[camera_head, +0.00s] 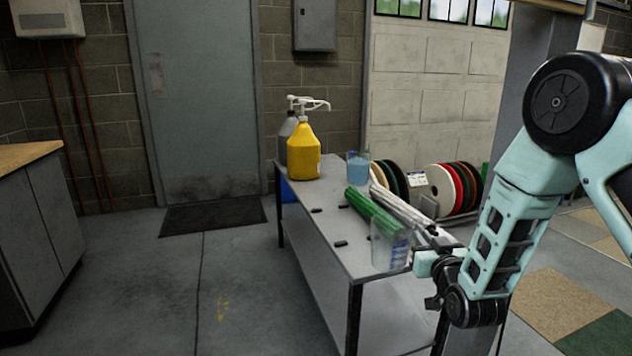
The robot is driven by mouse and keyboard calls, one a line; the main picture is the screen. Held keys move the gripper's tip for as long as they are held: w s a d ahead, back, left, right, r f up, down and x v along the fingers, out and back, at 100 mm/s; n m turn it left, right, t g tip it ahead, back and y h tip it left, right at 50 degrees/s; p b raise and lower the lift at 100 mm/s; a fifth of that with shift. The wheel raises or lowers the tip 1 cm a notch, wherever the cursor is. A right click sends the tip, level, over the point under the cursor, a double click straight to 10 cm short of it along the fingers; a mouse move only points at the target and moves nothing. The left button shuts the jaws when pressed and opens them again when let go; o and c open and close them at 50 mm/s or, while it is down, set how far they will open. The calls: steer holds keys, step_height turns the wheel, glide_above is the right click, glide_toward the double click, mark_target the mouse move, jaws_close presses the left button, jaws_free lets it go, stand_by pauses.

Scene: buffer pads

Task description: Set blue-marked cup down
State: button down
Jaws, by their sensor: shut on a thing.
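A clear, faintly bluish cup (389,247) with small marks on its side stands upright at the near right part of the grey table (335,264). My gripper (417,260) is at the cup's lower right side and is shut on it. The fingertips are small and partly hidden, and I cannot tell whether the cup's base touches the tabletop. A second clear cup (358,168) with blue in it stands farther back on the table.
Green and white rods (375,211) lie behind the held cup. Small black pads (341,243) sit on the tabletop. A yellow pump bottle (303,150) and a grey one (287,132) stand at the far end. Cable spools (455,188) are beyond the table.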

steer(key=s+d+f+h, duration=0.1)
steer(key=s+d+f, duration=0.25)
steer(key=d, duration=0.45)
steer(key=s+a+f+m+h+p, duration=0.25)
steer(key=s+f+p, duration=0.55)
steer(key=s+p, duration=0.45)
steer(key=s+d+r+n+y+p, duration=0.1)
steer(key=s+d+r+y+p, duration=0.1)
steer(key=r+p, duration=0.8)
step_height(320, 180, up, 3)
steer(key=shift+s+d+f+n, duration=0.15)
steer(key=shift+s+n, duration=0.2)
steer(key=shift+s, duration=0.3)
steer(key=shift+d, duration=0.1)
